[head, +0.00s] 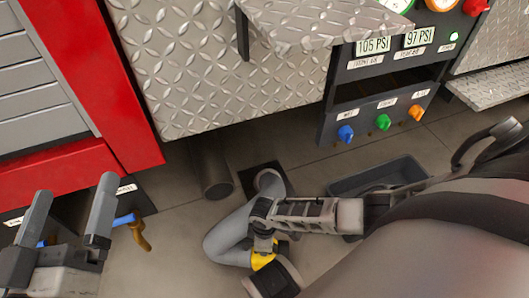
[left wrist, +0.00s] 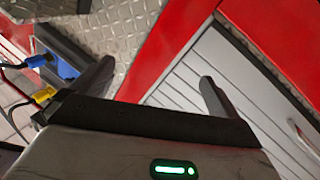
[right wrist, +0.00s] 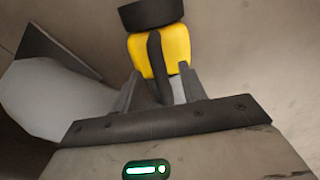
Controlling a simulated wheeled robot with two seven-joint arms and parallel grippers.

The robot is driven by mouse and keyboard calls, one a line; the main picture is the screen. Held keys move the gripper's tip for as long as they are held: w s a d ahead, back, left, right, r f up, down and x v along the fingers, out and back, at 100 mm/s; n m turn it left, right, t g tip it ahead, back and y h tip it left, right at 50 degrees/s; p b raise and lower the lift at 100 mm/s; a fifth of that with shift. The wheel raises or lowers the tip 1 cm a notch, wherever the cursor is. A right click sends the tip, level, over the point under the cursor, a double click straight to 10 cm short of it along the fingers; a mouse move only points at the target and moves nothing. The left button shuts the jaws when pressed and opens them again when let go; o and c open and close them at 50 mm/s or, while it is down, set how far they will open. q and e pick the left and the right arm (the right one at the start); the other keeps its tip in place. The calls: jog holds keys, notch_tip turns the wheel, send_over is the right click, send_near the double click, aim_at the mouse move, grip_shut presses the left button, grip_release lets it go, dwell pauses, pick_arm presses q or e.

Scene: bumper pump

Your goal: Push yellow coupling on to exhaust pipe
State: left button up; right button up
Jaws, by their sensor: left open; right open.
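The yellow coupling (head: 263,261) sits near the floor at the end of a thick grey hose (head: 228,237). A black ring (head: 272,281) is at its end. The dark grey exhaust pipe (head: 217,175) hangs under the truck, left of and beyond the coupling. My right gripper (head: 264,238) is open at the coupling. In the right wrist view, the yellow coupling (right wrist: 172,50) is just beyond my fingertips, with its black strap or lever (right wrist: 157,68) between the open fingers; I cannot tell whether they touch it. My left gripper (head: 72,200) is open and empty at the far left.
A diamond-plate panel (head: 215,75) and red truck frame (head: 125,130) are above the floor. A panel with coloured knobs (head: 382,122) stands at the right, above a grey bin (head: 375,176). A blue-and-brown handle (head: 138,228) is beside my left gripper.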

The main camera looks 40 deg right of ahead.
grip_shut()
jog(key=shift+r, duration=0.25)
